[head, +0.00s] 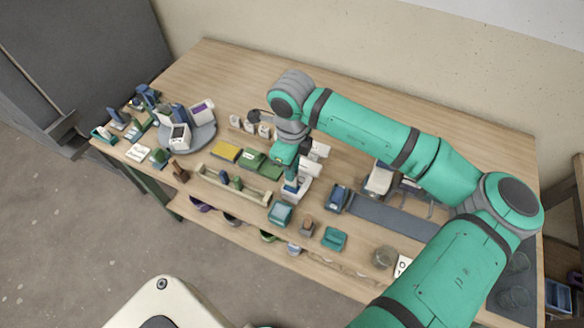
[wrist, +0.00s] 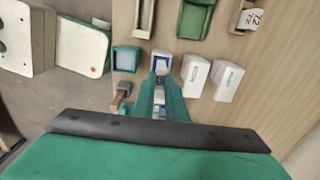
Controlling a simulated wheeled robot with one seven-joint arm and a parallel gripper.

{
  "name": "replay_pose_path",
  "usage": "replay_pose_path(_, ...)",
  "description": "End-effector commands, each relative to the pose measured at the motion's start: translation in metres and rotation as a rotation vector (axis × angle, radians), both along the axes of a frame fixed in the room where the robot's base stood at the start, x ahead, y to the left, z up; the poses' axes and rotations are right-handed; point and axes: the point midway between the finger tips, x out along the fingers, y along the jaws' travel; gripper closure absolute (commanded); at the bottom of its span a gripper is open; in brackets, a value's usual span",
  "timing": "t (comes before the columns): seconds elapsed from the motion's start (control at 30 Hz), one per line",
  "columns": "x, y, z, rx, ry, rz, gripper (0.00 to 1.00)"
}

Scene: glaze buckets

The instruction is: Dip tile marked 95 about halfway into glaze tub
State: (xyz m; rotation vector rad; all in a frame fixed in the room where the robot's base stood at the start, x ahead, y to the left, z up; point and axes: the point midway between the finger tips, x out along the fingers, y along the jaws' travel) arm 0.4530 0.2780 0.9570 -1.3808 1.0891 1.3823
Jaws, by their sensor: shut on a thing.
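My gripper (head: 291,181) points down over a small white tub (head: 302,193) near the middle of the bench. In the wrist view its teal fingers (wrist: 160,90) are shut on a small dark-looking piece, taken to be the tile, mostly hidden between them. No number 95 is readable. A white container with blue inside (wrist: 161,61) shows just beyond the fingertips. Whether the tile's lower end is inside the tub or above it, I cannot tell.
Two white labelled containers (wrist: 211,79) stand right of the fingers in the wrist view. A teal container (head: 280,214), a wooden-handled item (head: 307,226) and a blue container (head: 337,196) stand close by. A wooden rack (head: 235,187) lies left.

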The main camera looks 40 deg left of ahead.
Motion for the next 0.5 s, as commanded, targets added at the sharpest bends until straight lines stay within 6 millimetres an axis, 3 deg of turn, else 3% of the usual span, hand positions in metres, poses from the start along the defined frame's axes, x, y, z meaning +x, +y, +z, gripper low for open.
replay_pose_path(0.5,0.000,0.000,-0.018,0.000,0.001,-0.002,1.00)
